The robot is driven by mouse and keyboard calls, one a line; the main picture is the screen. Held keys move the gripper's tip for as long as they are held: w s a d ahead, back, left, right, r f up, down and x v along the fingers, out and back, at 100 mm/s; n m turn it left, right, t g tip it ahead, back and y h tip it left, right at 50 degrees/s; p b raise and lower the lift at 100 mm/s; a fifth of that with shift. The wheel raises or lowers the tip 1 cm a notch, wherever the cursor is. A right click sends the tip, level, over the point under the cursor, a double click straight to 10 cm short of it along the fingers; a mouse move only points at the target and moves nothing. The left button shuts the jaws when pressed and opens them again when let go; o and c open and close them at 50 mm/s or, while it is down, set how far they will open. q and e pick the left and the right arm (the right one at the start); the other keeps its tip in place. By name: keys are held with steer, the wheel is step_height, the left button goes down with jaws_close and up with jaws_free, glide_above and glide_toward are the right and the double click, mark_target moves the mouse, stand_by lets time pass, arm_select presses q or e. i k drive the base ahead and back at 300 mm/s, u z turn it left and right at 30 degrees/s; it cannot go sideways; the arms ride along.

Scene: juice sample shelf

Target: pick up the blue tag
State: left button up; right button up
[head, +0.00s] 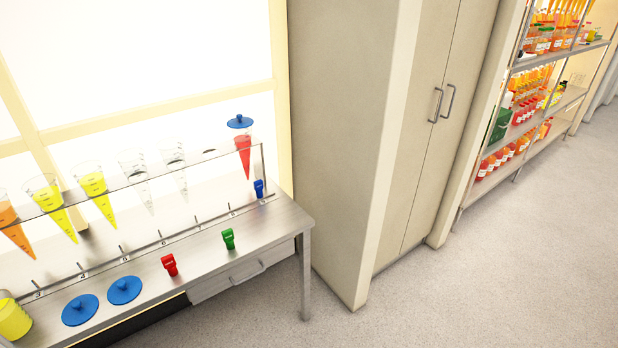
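The blue tag (259,188) stands upright near the right end of the metal bench (285,222), close to its back rail. It is below a cone of red liquid (243,152) held in the rack. A green tag (228,238) and a red tag (169,264) stand nearer the front edge of the bench, to the left of the blue one. Neither of my grippers shows in the head view.
Several cones with orange or yellow liquid or empty (94,187) hang in the rack behind. Blue lids (124,290) and a yellow container (14,318) are at the left. A tall cabinet (345,130) stands right of the bench, then shelves of bottles (540,120). The floor in front is clear.

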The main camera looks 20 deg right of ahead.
mark_target(258, 184)
steer(key=z, duration=0.55)
steer(key=i, duration=0.9)
steer(key=u, duration=0.45)
steer(key=i, duration=0.9)
steer(key=u, duration=0.7)
